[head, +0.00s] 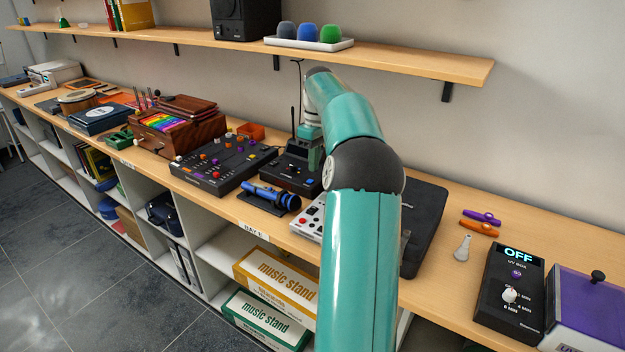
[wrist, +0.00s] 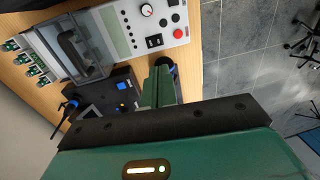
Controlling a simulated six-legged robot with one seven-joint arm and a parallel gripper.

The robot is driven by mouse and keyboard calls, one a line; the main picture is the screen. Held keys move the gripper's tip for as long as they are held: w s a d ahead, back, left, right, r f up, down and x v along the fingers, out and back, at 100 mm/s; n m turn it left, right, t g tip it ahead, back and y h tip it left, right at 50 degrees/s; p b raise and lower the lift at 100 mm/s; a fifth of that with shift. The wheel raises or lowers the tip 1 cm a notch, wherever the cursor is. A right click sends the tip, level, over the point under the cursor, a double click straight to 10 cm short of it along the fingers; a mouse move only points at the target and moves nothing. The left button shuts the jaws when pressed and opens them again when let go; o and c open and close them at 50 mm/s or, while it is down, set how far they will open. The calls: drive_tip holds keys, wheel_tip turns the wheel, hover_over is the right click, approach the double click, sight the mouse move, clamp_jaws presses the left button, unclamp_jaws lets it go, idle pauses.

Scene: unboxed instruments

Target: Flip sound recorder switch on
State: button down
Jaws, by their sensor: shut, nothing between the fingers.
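A black box (head: 291,172) with an upright antenna and small blue controls stands on the shelf top. It also shows in the wrist view (wrist: 120,83), with a blue button and a small yellow mark. I cannot read a label, so I cannot tell whether it is the sound recorder, nor which control is its switch. My gripper (wrist: 161,78) is shut and empty, pointing down beside the black box in the wrist view. In the head view my green gripper (head: 313,150) shows partly at the box's right, behind my arm. Contact cannot be told.
A blue microphone (head: 270,196) lies in front of the box. A mixer (head: 222,165) stands left. A grey panel with a red button (wrist: 178,32) is close by, mostly behind my arm in the head view. A wall shelf (head: 420,62) runs above.

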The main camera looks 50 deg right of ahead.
sight(310, 211)
drive_tip(key=f, duration=0.4)
drive_tip(key=a+f, duration=0.1)
drive_tip(key=f, duration=0.8)
drive_tip(key=shift+s+a, duration=0.1)
drive_tip(key=shift+a, duration=0.2)
drive_tip(key=shift+a+f, duration=0.1)
drive_tip(key=shift+f, duration=0.05)
drive_tip(key=shift+d, duration=0.8)
drive_tip(key=shift+r, duration=0.25)
